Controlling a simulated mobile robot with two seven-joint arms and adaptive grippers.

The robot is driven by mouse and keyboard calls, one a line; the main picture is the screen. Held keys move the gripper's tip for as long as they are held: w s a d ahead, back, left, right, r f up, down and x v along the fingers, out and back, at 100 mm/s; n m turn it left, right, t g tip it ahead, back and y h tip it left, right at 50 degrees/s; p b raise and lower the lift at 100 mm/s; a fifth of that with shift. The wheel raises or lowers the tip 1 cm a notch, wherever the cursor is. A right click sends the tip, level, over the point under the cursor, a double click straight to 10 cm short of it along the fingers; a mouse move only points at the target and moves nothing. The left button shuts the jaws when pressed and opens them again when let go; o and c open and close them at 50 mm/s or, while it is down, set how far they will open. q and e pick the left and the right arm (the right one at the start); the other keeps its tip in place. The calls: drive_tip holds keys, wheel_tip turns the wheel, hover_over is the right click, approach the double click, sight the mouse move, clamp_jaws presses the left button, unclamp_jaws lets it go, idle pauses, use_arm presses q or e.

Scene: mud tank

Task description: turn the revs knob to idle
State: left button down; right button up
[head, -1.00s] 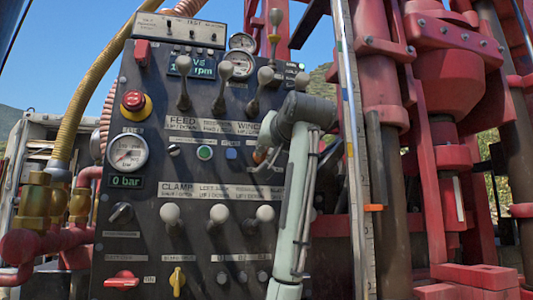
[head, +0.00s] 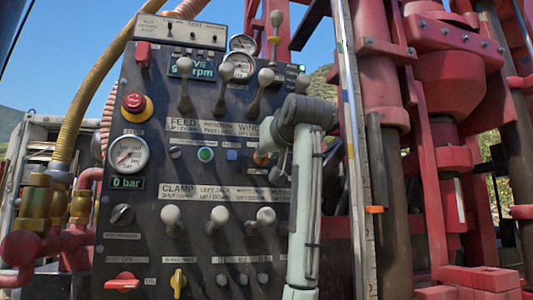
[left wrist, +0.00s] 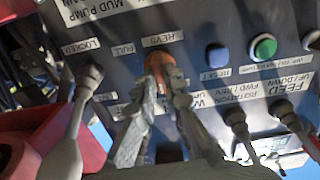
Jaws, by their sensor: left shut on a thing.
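The revs knob is an orange-red knob (left wrist: 160,66) under an upside-down label reading REVS in the left wrist view. In the head view only part of the knob (head: 261,158) shows, at the right side of the dark control panel (head: 150,225). My left gripper (left wrist: 163,88) is shut on the knob, one finger on each side. In the head view my left gripper (head: 273,158) is small and partly hidden by my arm. The panel screen (head: 193,66) shows an rpm figure, too blurred to read surely. My right gripper is not in view.
Levers (head: 266,77) with pale round tops stand above the knob, and another lever (head: 266,215) stands below. A blue button (left wrist: 217,56) and a green button (left wrist: 264,46) are beside it. Red rig columns (head: 380,80) rise on the right.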

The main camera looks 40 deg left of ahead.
use_arm(q)
drive_tip(key=c, duration=1.6)
unclamp_jaws()
drive_tip(key=v, duration=1.2)
drive_tip(key=shift+s, duration=0.1)
